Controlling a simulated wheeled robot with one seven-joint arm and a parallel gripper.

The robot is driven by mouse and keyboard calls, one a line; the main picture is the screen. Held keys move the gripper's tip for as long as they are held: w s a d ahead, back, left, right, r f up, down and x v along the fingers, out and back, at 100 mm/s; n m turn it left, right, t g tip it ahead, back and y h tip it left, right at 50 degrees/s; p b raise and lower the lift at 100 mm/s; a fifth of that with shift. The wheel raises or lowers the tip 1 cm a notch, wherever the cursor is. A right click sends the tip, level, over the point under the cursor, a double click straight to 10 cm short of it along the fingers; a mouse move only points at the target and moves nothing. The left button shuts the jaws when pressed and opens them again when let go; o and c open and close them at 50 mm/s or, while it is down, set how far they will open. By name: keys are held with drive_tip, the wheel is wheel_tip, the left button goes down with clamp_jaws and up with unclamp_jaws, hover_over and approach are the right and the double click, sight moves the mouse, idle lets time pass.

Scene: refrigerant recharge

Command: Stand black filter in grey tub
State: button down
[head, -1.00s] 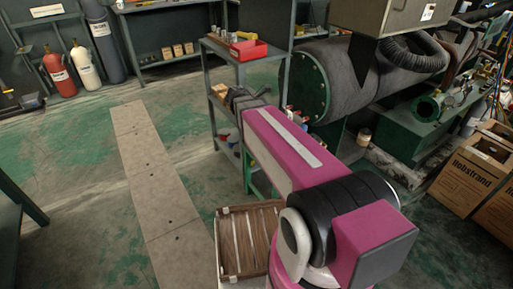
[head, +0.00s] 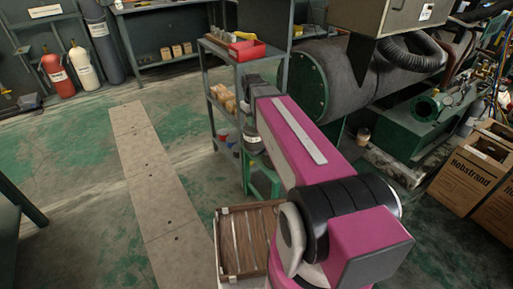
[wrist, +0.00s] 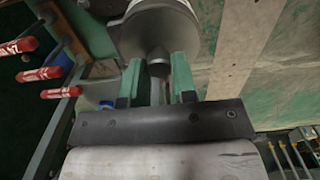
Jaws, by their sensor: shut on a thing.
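My gripper (wrist: 158,78) is shut on the narrow stub of a dark grey, round-bodied thing, which I take to be the black filter (wrist: 140,32). Its green fingertips sit on either side of the stub, and the wide body lies beyond them, cut off by the top of the wrist view. In the head view the dark filter (head: 252,138) with a pale band hangs at the far end of my arm, close to the right side of the shelf rack. I cannot pick out the grey tub in either view.
The shelf rack (head: 213,90) holds a red bin (head: 248,50) on top and cartons (head: 222,98) below. Red labelled cylinders (wrist: 40,74) stick out at left in the wrist view. A slatted wooden crate (head: 247,240) stands nearer. Open floor lies left.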

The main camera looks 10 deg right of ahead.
drive_tip(key=shift+w+a, duration=0.1)
drive_tip(key=shift+w, duration=0.2)
drive_tip(key=w+d+f, duration=0.3)
drive_tip(key=w+f, duration=0.7)
drive_tip(key=shift+w+d+f, duration=0.25)
drive_tip(key=shift+d+f, duration=0.15)
drive_tip(key=c, duration=0.9)
unclamp_jaws()
